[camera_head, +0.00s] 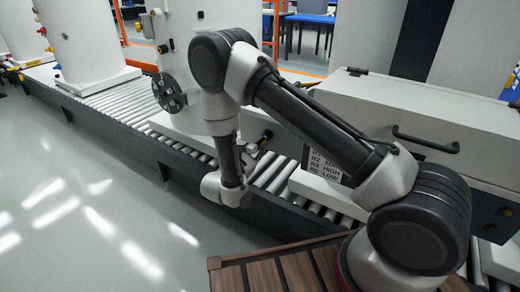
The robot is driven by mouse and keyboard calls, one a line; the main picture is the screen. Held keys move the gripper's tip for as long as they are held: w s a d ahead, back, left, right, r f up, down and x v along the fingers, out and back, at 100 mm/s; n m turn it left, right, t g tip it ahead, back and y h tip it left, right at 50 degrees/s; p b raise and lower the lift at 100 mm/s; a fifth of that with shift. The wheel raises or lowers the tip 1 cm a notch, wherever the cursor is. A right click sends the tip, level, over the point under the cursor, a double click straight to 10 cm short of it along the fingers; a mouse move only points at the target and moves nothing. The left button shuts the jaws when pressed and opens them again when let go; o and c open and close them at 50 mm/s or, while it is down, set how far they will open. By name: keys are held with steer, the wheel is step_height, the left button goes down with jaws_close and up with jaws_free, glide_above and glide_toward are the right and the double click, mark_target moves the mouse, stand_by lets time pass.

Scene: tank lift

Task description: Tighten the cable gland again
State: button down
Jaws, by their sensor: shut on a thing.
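My gripper (253,149) is small and mostly hidden behind my wrist, low at the right side of the middle white tank (185,50). It is shut on a small dark fitting at the tank's lower side, which appears to be the cable gland (267,135). The contact is too small to see clearly, and I cannot tell how far the gland is screwed in. My arm reaches across from the right, with its forearm hanging down in front of the tank.
The tank stands on a roller conveyor (125,108) and carries a round handwheel (168,92). Another white tank (88,40) stands at the left. A light box with a black handle (400,110) and a label sign (326,167) are at the right. The floor (90,215) at the left is clear.

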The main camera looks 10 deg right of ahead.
steer(key=c, duration=1.6)
jaws_free()
steer(key=shift+o, duration=0.2)
steer(key=v, duration=1.2)
steer(key=shift+s+a, duration=0.1)
